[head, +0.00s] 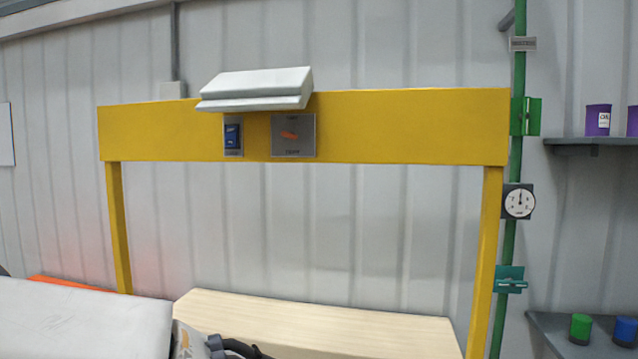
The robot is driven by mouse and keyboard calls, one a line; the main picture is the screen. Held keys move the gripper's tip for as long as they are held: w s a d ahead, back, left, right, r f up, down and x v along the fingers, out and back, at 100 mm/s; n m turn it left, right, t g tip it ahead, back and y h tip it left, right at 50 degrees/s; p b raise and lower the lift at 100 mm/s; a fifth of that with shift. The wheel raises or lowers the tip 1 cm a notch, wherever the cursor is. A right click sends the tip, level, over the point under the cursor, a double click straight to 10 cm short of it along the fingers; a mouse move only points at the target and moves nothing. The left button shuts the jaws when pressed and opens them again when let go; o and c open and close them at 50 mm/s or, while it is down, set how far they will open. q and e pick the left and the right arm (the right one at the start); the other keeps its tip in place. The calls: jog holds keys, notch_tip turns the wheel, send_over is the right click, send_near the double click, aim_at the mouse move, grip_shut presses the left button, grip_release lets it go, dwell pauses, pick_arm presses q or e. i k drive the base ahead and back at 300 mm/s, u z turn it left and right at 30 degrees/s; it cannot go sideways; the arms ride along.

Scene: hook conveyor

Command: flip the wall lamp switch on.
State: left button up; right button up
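A yellow crossbeam (420,125) on two yellow posts stands in front of the corrugated wall. On its left half is a small grey plate with a blue rocker switch (232,136). To its right is a larger grey plate (304,148) with a slanted orange lever (290,134); its lettering is too small to read. A white hood-like box (258,86) sits just above both plates. I cannot tell from this view which control is the lamp switch. A white link of my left arm lies at the bottom left, well below the plates. Neither gripper's fingers show.
A pale wooden surface (320,318) lies below the beam. A green pipe (516,160) with a round gauge (519,202) runs up the right. Shelves at the far right hold purple cups (597,119), a green cup (580,328) and a blue cup (625,330). Space before the plates is clear.

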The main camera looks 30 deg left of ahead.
aim_at(230, 140)
jog(key=u, duration=0.05)
jog(key=k, duration=0.5)
jog(key=u, duration=1.05)
jog(key=i, duration=0.7)
jog(key=z, duration=1.1)
